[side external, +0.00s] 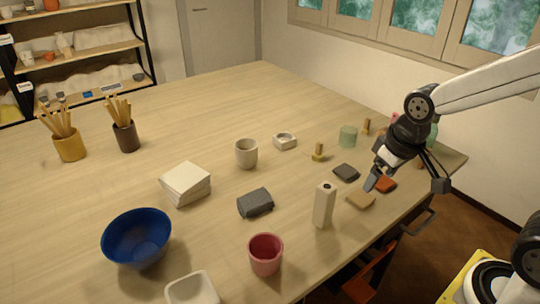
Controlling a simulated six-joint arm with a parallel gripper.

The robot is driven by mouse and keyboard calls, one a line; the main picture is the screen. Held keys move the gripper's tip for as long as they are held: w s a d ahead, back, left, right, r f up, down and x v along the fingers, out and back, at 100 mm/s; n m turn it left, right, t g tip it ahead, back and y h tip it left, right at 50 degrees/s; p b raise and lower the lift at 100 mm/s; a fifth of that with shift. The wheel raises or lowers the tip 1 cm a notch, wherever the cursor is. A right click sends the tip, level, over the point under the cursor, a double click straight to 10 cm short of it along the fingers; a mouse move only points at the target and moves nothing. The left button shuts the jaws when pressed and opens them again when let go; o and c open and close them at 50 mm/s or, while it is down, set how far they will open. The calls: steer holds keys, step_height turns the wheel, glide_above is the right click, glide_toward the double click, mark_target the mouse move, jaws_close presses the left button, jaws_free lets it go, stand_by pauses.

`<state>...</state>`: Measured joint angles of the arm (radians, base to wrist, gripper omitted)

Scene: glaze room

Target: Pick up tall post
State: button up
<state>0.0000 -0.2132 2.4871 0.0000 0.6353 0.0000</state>
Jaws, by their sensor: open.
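A tall cream post (323,207) stands upright near the right edge of the wooden table, with a dark round mark near its top. My gripper (371,182) is to the right of the post and apart from it, pointing down above the table near a tan flat tile (360,201). The gap between its fingers is hard to see from this side, and nothing shows held in it.
A pink cup (265,256), grey rolled cloth (256,203) and blue bowl (137,239) lie left of the post. Dark (346,172) and rust-red (385,185) tiles lie near my gripper. A small brass-coloured stand (319,153) is behind. The table's far middle is clear.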

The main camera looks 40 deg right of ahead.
steer(key=shift+m+g, duration=0.5)
steer(key=shift+m, duration=0.3)
steer(key=m+g+y, duration=0.3)
steer(key=m+y, duration=1)
steer(key=m, duration=0.2)
glide_toward(332, 185)
steer(key=a+r, duration=0.2)
steer(key=a, duration=0.1)
steer(key=shift+a+f, duration=0.4)
steer(key=shift+f, duration=0.5)
steer(key=shift+a+f, duration=0.45)
steer(key=shift+f, duration=0.45)
steer(key=shift+a+f, duration=0.4)
steer(key=shift+f, duration=0.55)
steer(key=shift+a, duration=0.1)
steer(key=shift+x, duration=2.6)
steer(key=shift+s, duration=0.1)
